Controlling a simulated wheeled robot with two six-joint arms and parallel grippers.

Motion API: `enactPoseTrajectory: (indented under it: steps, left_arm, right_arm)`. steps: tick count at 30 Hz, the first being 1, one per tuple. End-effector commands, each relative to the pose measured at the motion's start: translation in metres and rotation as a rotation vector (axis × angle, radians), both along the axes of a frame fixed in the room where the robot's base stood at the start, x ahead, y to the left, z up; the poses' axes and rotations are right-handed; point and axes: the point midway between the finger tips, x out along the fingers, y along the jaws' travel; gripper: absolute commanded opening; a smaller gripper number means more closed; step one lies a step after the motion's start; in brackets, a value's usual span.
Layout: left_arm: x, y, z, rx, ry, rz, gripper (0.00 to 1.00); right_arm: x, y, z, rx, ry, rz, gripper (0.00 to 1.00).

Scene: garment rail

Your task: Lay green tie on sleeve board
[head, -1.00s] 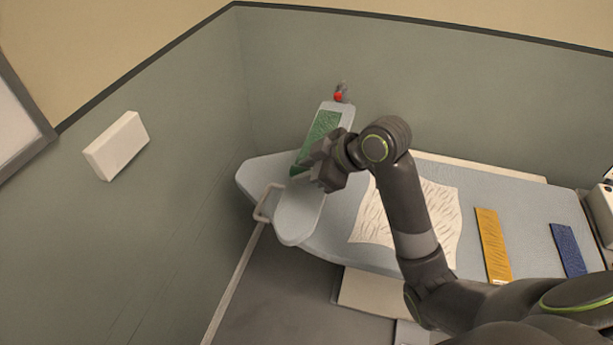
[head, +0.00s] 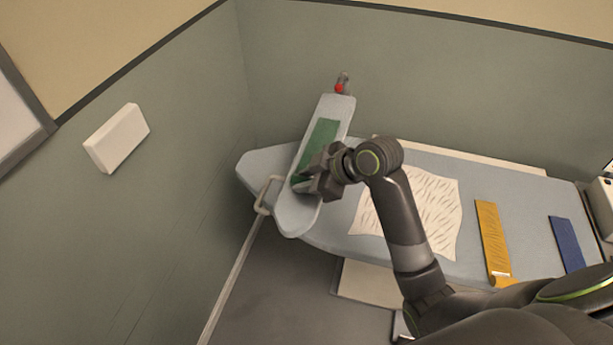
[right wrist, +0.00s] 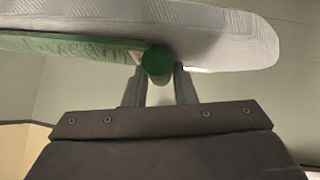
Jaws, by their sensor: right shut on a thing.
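The green tie (head: 319,141) lies lengthwise along the light grey sleeve board (head: 339,107). Its near end is at my right gripper (head: 303,185), which partly hides it in the head view. In the right wrist view the gripper (right wrist: 160,85) is shut on a rolled or folded end of the green tie (right wrist: 157,62), close against the edge of the sleeve board (right wrist: 225,45). The rest of the tie (right wrist: 70,47) stretches left along the board. My left gripper is not in view.
The sleeve board stands over the left end of a large ironing board (head: 255,168). A patterned white cloth (head: 440,205), a yellow tie (head: 492,235) and a blue tie (head: 567,243) lie to the right. A red knob (head: 340,87) is behind the sleeve board. A white box (head: 117,138) is on the left wall.

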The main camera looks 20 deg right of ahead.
Motion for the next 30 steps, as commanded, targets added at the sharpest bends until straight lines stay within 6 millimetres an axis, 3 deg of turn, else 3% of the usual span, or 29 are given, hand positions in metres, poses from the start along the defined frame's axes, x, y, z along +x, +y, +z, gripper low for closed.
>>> enactPoseTrajectory:
  steps: [1, 2, 7, 16, 20, 30]
  left_arm:
    - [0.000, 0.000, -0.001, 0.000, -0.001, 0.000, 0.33]
    - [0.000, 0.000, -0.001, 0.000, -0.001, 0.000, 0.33]
    - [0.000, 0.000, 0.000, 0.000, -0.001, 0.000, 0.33]
    - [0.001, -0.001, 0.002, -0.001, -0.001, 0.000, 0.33]
    - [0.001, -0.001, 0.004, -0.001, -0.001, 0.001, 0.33]
    - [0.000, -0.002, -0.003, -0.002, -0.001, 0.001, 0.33]
  right_arm:
    - [0.000, 0.000, -0.002, 0.000, 0.000, 0.000, 0.01]
    - [0.000, 0.000, -0.002, 0.000, 0.000, 0.000, 0.26]
    - [0.000, 0.000, -0.002, 0.001, 0.001, 0.000, 0.46]
    - [0.000, 0.000, 0.002, 0.000, 0.002, 0.000, 0.46]
    - [-0.002, -0.004, 0.013, -0.003, 0.000, -0.001, 0.46]
    - [-0.033, -0.034, 0.054, -0.007, -0.002, 0.000, 0.46]
